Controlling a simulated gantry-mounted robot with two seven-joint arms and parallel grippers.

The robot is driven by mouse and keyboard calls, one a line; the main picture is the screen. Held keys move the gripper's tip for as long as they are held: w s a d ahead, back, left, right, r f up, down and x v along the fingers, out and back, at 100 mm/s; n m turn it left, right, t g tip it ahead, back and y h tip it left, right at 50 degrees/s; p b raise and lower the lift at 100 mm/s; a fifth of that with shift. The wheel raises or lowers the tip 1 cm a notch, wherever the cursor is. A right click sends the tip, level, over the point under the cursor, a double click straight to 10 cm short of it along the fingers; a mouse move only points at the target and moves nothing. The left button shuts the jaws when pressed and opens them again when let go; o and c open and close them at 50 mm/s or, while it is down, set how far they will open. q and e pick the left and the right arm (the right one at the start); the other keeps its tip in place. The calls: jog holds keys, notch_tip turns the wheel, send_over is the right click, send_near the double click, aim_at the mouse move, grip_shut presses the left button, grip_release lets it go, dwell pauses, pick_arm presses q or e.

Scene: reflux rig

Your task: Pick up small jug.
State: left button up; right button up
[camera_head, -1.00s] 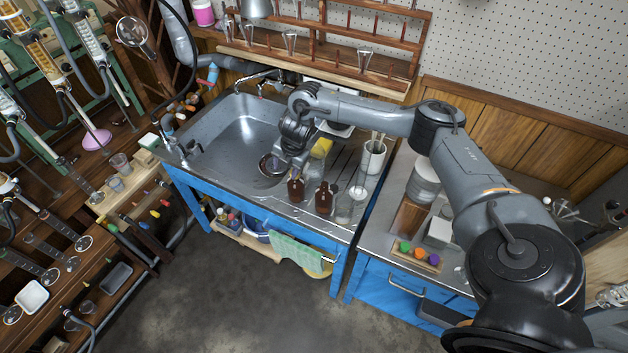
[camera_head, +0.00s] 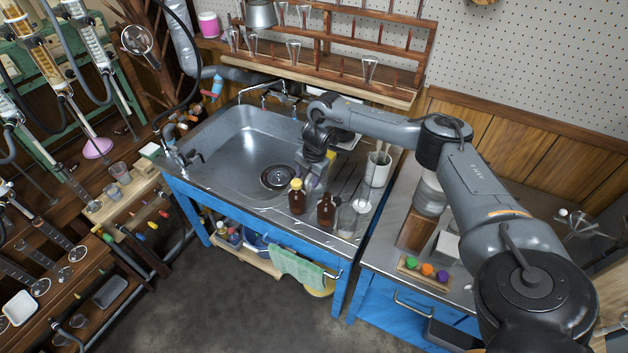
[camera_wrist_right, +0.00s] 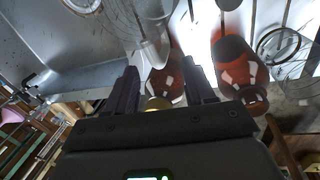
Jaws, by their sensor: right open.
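Two brown glass jugs stand side by side on the drainboard: one with a yellow cap (camera_head: 297,201), the other darker-topped (camera_head: 326,211). I cannot tell which is called the small jug. My right gripper (camera_head: 309,184) is low, just behind the yellow-capped jug. In the right wrist view, the open right gripper (camera_wrist_right: 162,85) has its fingers apart, with the yellow cap (camera_wrist_right: 158,103) and brown glass (camera_wrist_right: 168,82) showing between them. The other brown jug (camera_wrist_right: 240,75) is right of the fingers. I cannot tell whether they touch glass. My left gripper is not in view.
A clear glass jar (camera_head: 347,221) stands right of the jugs. A clear tapered glass vessel (camera_wrist_right: 150,25) lies beyond the fingers in the wrist view.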

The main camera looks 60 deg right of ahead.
aim_at(307, 182)
jog(key=f, duration=0.3)
jog(key=f+b, duration=0.1)
jog(key=shift+w+f, duration=0.15)
jog(key=shift+w, duration=0.2)
grip_shut()
